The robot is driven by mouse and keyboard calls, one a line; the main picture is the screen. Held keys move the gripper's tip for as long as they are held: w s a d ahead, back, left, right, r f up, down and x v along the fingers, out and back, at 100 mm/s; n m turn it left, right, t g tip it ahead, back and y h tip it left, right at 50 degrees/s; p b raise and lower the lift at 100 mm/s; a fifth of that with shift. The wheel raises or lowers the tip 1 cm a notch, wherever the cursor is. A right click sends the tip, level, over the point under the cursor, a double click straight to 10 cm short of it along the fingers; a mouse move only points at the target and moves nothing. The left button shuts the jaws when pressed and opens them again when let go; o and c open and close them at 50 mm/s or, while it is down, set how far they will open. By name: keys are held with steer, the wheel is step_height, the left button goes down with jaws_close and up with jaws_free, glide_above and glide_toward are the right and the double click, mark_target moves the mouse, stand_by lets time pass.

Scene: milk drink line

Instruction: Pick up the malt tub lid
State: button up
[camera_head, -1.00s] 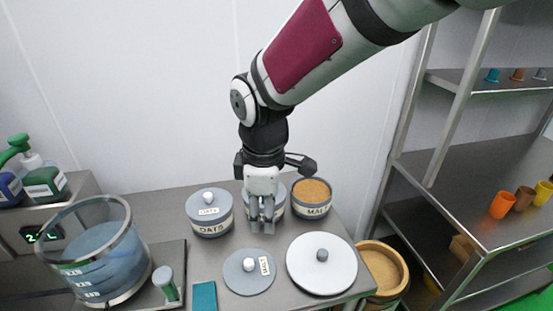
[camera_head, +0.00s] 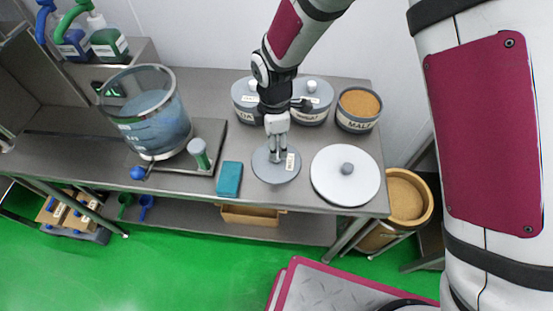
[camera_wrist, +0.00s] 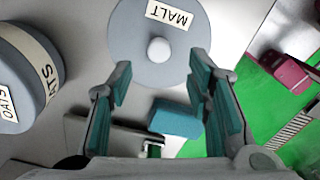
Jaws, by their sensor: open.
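The malt tub lid (camera_head: 270,174) is a flat grey-blue disc with a white label, lying on the steel table in the head view. In the wrist view the lid (camera_wrist: 130,38) shows its MALT label and a pale round knob (camera_wrist: 158,50). My gripper (camera_head: 277,156) is over the lid, pointing down, and partly hides it and its knob in the head view. In the wrist view the open teal-padded fingers (camera_wrist: 160,78) are empty, with the knob ahead between their tips. The MALT tub (camera_head: 357,124) stands uncovered behind, showing brown contents.
A larger white lid (camera_head: 330,188) lies just right of the malt lid. A teal block (camera_head: 229,179) lies to the left. Lidded tubs (camera_head: 244,101) stand behind. A clear jug (camera_head: 165,133) of bluish liquid is farther left. The table's front edge is close.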

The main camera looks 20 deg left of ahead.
steer(key=shift+w+d+f+p, duration=0.1)
steer(key=shift+f+p, duration=0.3)
steer(key=shift+f, duration=1.15)
steer(key=shift+w+d+f+p, duration=0.1)
steer(key=shift+f+p, duration=0.25)
steer(key=shift+f, duration=1.2)
jaws_close()
